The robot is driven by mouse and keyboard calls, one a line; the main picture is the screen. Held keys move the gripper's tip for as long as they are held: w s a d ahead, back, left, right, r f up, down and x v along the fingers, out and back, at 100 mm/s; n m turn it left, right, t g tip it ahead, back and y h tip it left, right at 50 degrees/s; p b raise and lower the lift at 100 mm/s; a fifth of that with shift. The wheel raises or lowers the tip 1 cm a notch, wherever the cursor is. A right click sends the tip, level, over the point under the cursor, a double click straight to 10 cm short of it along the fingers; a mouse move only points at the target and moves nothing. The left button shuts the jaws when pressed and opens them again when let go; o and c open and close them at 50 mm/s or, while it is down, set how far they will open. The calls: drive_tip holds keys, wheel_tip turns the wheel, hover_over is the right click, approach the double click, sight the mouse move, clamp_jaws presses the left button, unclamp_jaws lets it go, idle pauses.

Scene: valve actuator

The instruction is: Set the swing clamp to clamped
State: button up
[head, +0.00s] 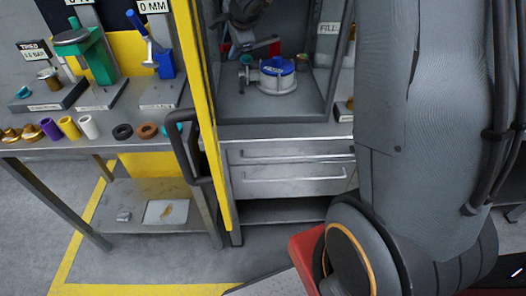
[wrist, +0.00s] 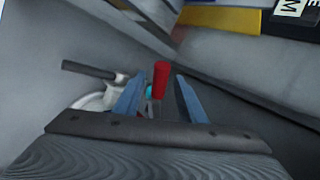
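In the wrist view, my gripper (wrist: 155,90) is open, with blue-grey fingers apart. An upright red cylinder (wrist: 161,78), which looks like the swing clamp's handle, shows between the fingers with a gap on each side. I cannot tell whether it is between the tips or beyond them. A small teal piece shows below it. A dark bar on a pale round body (wrist: 90,101) lies to its left. In the head view, a valve with a blue top (head: 277,68) stands in the framed enclosure, with a small red part behind it. The clamp's position is unclear.
The enclosure has a yellow post (head: 204,110) on its left and a dark door handle (head: 185,145). Drawers (head: 292,172) are below. A bench on the left holds a green tool (head: 100,55), a blue tool (head: 165,64) and several rings. My arm covers the right side.

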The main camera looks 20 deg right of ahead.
drive_tip(key=p+v, duration=0.3)
drive_tip(key=v, duration=0.5)
drive_tip(key=s+f+n+g+b, duration=0.4)
drive_tip(key=s+f+n, duration=0.4)
drive_tip(key=s, duration=0.6)
drive_tip(key=s+f+n+g+b, duration=0.4)
drive_tip(key=s+f+n, duration=0.5)
drive_tip(key=s+f, duration=0.3)
drive_tip(key=s+a, duration=0.1)
drive_tip(key=s, duration=0.2)
drive_tip(key=shift+s+h, duration=0.15)
drive_tip(key=shift+h, duration=0.15)
drive_tip(key=shift+f, duration=0.1)
drive_tip(key=shift+d, duration=0.1)
drive_tip(key=shift+c, duration=0.7)
